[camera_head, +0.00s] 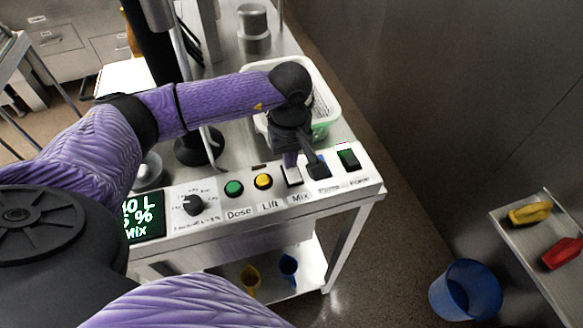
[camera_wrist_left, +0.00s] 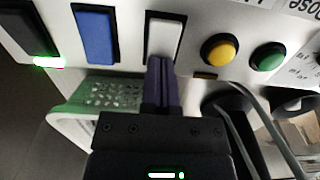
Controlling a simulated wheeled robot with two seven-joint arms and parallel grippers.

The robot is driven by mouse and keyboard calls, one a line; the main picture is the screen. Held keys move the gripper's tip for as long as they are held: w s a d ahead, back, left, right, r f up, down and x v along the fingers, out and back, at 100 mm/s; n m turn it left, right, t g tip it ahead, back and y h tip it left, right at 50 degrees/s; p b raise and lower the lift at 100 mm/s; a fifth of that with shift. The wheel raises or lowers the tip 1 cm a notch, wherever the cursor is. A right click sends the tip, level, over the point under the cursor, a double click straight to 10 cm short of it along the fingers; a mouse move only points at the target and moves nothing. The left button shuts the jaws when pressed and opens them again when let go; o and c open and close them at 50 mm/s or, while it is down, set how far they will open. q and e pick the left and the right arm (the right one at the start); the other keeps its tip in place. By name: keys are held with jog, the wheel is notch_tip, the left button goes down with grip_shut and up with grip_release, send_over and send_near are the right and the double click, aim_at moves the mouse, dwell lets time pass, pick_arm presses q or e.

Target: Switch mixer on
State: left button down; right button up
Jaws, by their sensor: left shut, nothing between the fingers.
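The control panel (camera_head: 262,207) runs along the front of the steel bench. Its white rocker switch (camera_head: 292,177) sits above the label "Mix"; it also shows in the left wrist view (camera_wrist_left: 165,36). My left gripper (camera_head: 291,160) is shut and empty, its fingertips pointing down at the white switch. In the left wrist view the closed purple fingers (camera_wrist_left: 160,72) overlap the switch's near end; whether they touch it I cannot tell. My right gripper is out of view.
A black knob (camera_head: 193,205) is further left. A white perforated basket (camera_head: 327,101) stands behind the gripper.

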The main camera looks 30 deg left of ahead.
pick_arm(q)
notch_tip(320, 180, up, 7)
jog(key=p, duration=0.5)
dwell(0.4)
